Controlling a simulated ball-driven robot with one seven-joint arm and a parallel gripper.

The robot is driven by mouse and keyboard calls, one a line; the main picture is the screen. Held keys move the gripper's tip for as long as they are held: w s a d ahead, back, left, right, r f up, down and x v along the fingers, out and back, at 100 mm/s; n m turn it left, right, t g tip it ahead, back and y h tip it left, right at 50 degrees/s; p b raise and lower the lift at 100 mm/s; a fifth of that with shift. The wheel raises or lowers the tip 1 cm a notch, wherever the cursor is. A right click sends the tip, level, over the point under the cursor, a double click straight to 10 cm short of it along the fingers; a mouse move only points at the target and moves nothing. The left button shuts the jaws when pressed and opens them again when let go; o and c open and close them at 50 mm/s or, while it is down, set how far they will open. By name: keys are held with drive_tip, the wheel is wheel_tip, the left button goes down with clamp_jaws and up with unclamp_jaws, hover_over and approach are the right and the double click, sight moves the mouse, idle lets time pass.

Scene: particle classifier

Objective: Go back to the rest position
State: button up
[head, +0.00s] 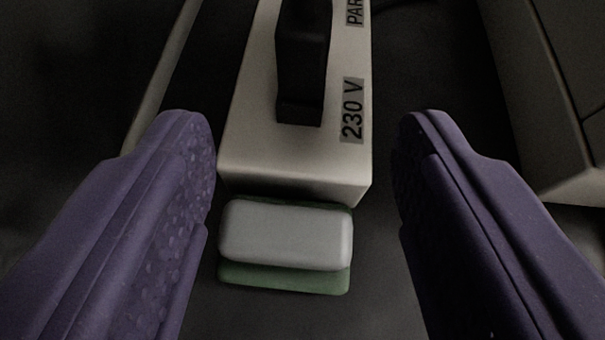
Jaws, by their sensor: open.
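My gripper (303,135) shows as two purple padded fingers, one on each side of the head view. The fingers are wide apart with nothing held between them. Between and beyond them is a cream box (290,165) marked "230 V", with a black block-shaped part (302,75) standing on its top. In front of the box's near end is a light grey rounded block (286,234) on a green base (285,277). The fingers do not appear to touch the box or the block.
A beige cabinet-like body (560,160) stands at the right edge. A pale narrow edge (165,70) runs along the left. Dark floor or surface (440,50) shows between the box and the right body. A dark cable-like shape shows at the top.

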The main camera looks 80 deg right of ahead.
drive_tip(key=shift+r, duration=0.1)
drive_tip(key=s+d+r+n+t+y, duration=0.1)
drive_tip(key=s+d+r+n+y, duration=0.15)
drive_tip(key=r, duration=0.75)
drive_tip(key=s+d+r+n+t+y, duration=0.15)
drive_tip(key=d+r+y, duration=0.25)
drive_tip(key=r, duration=0.6)
drive_tip(key=s+d+r+n+t+y, duration=0.1)
drive_tip(key=d+r+n+t+y, duration=0.2)
drive_tip(key=r, duration=0.7)
drive_tip(key=s+r+n+t+y, duration=0.2)
drive_tip(key=s+r+n+t, duration=0.4)
drive_tip(key=s+r, duration=1.5)
wheel_tip(320, 180, up, 4)
drive_tip(key=shift+s+a+n+y, duration=0.25)
drive_tip(key=shift+a+n+y, duration=0.1)
drive_tip(key=shift+n, duration=0.35)
drive_tip(key=shift+t, duration=0.25)
